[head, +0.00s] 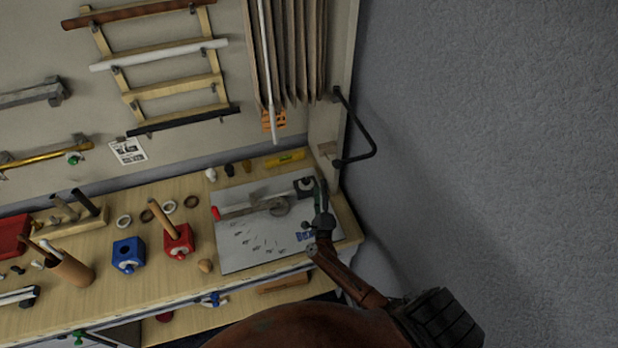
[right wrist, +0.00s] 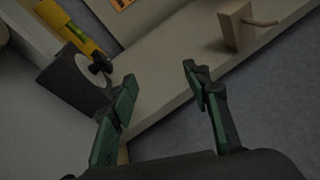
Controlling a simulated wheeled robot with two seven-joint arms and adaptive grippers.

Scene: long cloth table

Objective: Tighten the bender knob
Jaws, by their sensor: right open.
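The bender (head: 268,208) lies on a white printed sheet at the right end of the workbench, with a long metal bar and a red-tipped handle. Its dark end block (head: 304,187) is beside my right gripper (head: 321,202). In the right wrist view, a dark block (right wrist: 72,88) carries a small black knob (right wrist: 103,65). My right gripper (right wrist: 160,82) is open there, with nothing between its green-dark fingers. The knob is just left of the left fingertip, outside the gap; whether they touch I cannot tell. My left gripper is not in view.
A yellow level (head: 285,159) lies behind the sheet (head: 240,257). Red (head: 178,243) and blue (head: 128,256) blocks stand to the left. A black bent rail (head: 362,135) sticks out from the bench's right end panel, near the grey wall (head: 480,130).

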